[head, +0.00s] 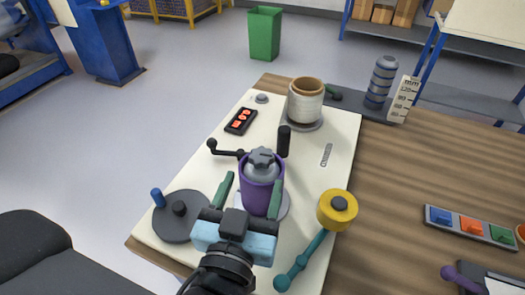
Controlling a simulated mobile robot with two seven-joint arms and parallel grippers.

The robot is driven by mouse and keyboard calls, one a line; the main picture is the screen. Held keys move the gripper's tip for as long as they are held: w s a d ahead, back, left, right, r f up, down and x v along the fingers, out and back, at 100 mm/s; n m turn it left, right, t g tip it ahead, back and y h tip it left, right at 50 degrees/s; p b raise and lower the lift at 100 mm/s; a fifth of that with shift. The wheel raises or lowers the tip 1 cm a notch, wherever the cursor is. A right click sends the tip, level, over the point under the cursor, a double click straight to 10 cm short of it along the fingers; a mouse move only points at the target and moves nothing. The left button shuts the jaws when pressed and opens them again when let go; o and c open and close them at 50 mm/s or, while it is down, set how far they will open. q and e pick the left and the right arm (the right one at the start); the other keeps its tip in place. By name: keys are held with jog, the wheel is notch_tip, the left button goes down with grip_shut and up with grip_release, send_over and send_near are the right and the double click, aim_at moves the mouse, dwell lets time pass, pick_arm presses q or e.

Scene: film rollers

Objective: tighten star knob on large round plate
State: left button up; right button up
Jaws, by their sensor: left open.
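A grey star knob (262,157) sits on top of an upright purple roll (256,192) with a pale grey top. The roll stands on a light round plate (286,207), mostly hidden under it and my gripper. My left gripper (252,181) has a light blue body and two green fingers. It is open, its fingers on either side of the roll in the picture, lower than the knob. I cannot tell whether they touch the roll. A dark round disc (165,226) with a blue peg lies at left. My right gripper is not in view.
The cream panel carries a white roll (305,102), a red-lit display (240,121), a black post (284,141) and a small black crank (223,150). A yellow roller (333,219) and teal lever (303,262) stand at right. A colored-block tray (470,226) lies farther right.

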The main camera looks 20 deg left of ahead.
aim_at(258, 167)
pick_arm(q)
jog(key=shift+w, duration=0.45)
jog(key=w, duration=0.4)
jog(key=w+a, duration=0.1)
jog(key=w, duration=0.1)
jog(key=shift+w+p, duration=0.3)
jog(key=shift+w, duration=0.05)
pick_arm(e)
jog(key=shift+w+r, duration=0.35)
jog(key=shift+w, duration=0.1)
pick_arm(q)
jog(key=c, duration=1)
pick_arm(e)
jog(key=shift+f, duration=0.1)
